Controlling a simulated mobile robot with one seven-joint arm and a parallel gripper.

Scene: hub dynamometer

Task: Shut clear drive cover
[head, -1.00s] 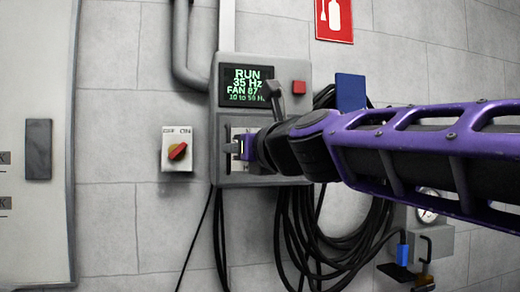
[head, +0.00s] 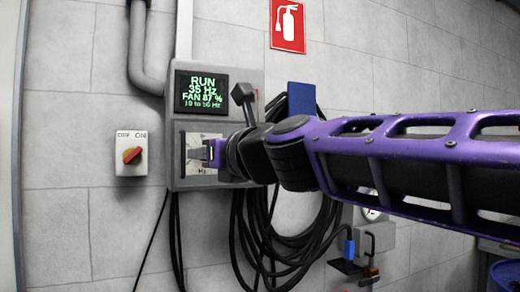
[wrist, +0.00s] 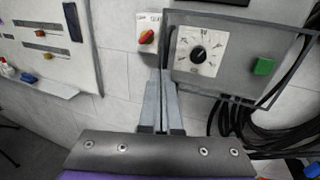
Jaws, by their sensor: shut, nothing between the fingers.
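The grey drive box (head: 186,124) hangs on the wall with a lit screen (head: 202,91) reading RUN 35 Hz. In the wrist view its dial (wrist: 198,52) on a white plate and a green button (wrist: 264,66) show. A thin dark outline, apparently the clear cover's frame (wrist: 240,21), surrounds them; I cannot tell whether the cover is fully shut. My gripper (head: 206,153) is in front of the box's lower panel and hides part of it. In the wrist view my gripper (wrist: 162,74) is shut and empty, its tips by the box's left edge. Contact cannot be told.
A switch with a red knob (head: 131,155) is on the wall left of the box. Black cables (head: 262,235) hang in loops below and right of it, near a blue plate (head: 301,99). A fire extinguisher sign (head: 288,26) is above. The wall between is bare.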

